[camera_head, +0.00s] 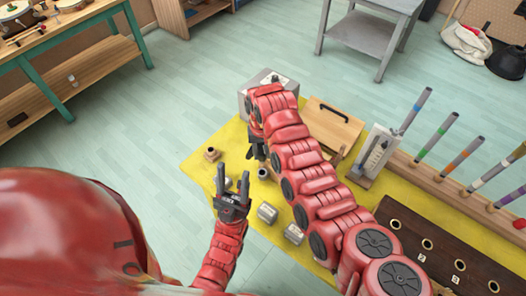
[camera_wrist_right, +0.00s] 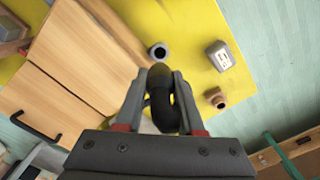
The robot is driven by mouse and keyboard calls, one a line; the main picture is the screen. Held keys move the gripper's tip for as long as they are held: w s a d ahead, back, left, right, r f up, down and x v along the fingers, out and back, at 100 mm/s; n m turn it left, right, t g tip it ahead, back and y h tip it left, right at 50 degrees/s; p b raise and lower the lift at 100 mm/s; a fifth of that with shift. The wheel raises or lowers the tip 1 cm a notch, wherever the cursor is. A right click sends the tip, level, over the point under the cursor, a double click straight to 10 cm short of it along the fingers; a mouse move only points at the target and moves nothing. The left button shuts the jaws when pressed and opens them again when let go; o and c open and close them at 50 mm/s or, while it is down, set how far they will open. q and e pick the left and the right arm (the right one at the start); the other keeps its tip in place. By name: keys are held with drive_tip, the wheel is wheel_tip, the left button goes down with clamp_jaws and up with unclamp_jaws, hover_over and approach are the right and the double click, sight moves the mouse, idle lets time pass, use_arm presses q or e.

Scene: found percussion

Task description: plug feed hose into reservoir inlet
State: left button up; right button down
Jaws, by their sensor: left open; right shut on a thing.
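My right gripper (camera_wrist_right: 160,78) is shut on a dark curved hose (camera_wrist_right: 161,108) with a brownish end; I take it for the feed hose. In the head view my right gripper (camera_head: 257,149) is mostly hidden by my arm, above the yellow mat. A grey box (camera_head: 246,97) with fittings on top stands at the mat's far edge, partly behind that arm; it may be the reservoir. I cannot make out its inlet. My left gripper (camera_head: 234,188) is open and empty, fingers pointing up the picture, over the mat left of my right arm.
The yellow mat (camera_head: 200,172) bears a brown fitting (camera_head: 211,154), a dark-mouthed ring (camera_head: 262,173) and metal blocks (camera_head: 267,213).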

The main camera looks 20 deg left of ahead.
sight(262, 162)
drive_tip(key=shift+f, duration=0.2)
drive_tip(key=shift+f+b, duration=1.9)
drive_tip(key=shift+f, duration=0.85)
drive_tip(key=shift+b, duration=0.5)
drive_tip(key=shift+f+b, duration=1.2)
drive_tip(key=shift+f, duration=0.45)
drive_tip(key=shift+c, duration=2.2)
unclamp_jaws()
drive_tip(key=shift+r, duration=0.1)
